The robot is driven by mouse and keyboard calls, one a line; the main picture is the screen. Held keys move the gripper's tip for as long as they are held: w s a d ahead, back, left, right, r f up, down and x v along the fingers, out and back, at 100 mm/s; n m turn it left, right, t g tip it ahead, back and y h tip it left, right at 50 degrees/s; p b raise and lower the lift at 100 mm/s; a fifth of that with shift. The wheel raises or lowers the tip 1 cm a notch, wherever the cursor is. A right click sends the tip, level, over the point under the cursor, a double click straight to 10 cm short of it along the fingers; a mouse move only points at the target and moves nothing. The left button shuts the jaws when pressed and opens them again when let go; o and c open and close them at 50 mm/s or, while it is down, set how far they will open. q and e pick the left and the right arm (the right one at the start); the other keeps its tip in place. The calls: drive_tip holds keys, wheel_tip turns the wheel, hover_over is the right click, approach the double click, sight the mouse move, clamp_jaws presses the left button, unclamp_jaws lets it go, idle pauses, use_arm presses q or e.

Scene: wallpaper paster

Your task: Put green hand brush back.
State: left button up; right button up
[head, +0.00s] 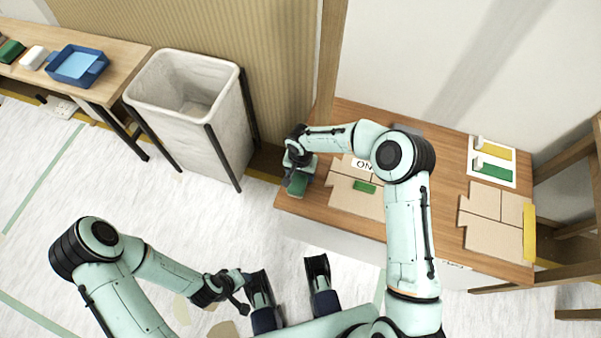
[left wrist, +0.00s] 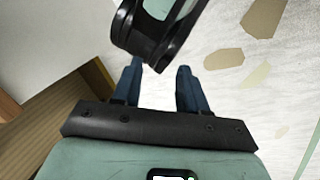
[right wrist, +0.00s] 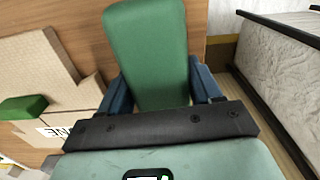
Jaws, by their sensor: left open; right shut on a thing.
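The green hand brush (right wrist: 148,50) is held between the fingers of my right gripper (head: 298,178). In the right wrist view it is a long, rounded green block sticking out past the fingers. In the head view the brush (head: 298,186) is at the left end of the wooden table (head: 320,212); I cannot tell if it touches the wood. My left gripper (left wrist: 158,75) is open and empty, with pale floor behind it. A white card (head: 510,182) at the table's right back carries a yellow strip (head: 496,150) and a green strip (head: 494,171), each with a pale part.
Cardboard pieces (head: 345,198) and a small green block (head: 364,187) lie mid-table. Another cardboard piece (head: 480,235) lies at the right, beside a yellow strip (head: 529,232). A lined bin (head: 190,125) stands left of the table. A side table (head: 115,65) holds a blue tray (head: 78,66).

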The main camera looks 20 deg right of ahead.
drive_tip(key=shift+f, duration=0.15)
drive_tip(key=o, duration=1.1)
use_arm(q)
drive_tip(key=shift+w+f, duration=0.1)
drive_tip(key=shift+w, duration=0.05)
drive_tip(key=shift+g+h, duration=0.3)
drive_tip(key=shift+g, duration=0.3)
drive_tip(key=s+r+p, duration=0.1)
drive_tip(key=s+d+r, duration=0.1)
drive_tip(key=s+r+p, duration=0.1)
drive_tip(key=s, duration=0.1)
drive_tip(key=shift+d+r+p, duration=0.15)
drive_tip(key=shift+d+p, duration=0.2)
drive_tip(key=shift+d, duration=0.05)
use_arm(e)
drive_tip(key=r, duration=1.3)
drive_tip(key=shift+s+a+r, duration=0.1)
drive_tip(key=shift+s+r, duration=0.05)
drive_tip(key=shift+s, duration=0.1)
use_arm(q)
drive_tip(key=shift+s, duration=0.2)
